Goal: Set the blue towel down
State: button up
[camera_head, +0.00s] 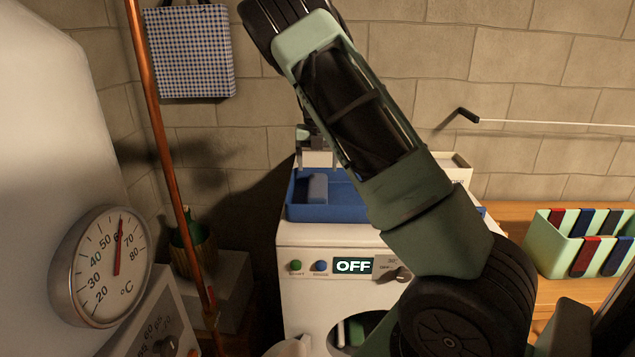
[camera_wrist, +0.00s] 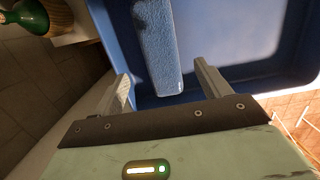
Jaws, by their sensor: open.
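The blue towel (camera_head: 316,188), a folded long bundle, lies in a blue tray (camera_head: 300,213) on top of the white washing machine. In the wrist view the towel (camera_wrist: 160,50) lies on the tray floor, its near end close to the tray's near wall. My gripper (camera_head: 317,160) hangs above the tray, just over the towel. My arm hides the tray's right part in the head view.
The washing machine (camera_head: 305,320) has a panel reading OFF. A copper pipe (camera_head: 165,130) and a thermometer (camera_head: 103,265) stand to the left.

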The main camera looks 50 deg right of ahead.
aim_at(317, 187)
jog(key=shift+s+a+r+b, duration=0.1)
jog(key=shift+r+b, duration=0.05)
jog(key=shift+r, duration=0.9)
jog(key=shift+s+a+r+b, duration=0.1)
jog(key=shift+r+b, duration=0.05)
jog(key=shift+r, duration=0.9)
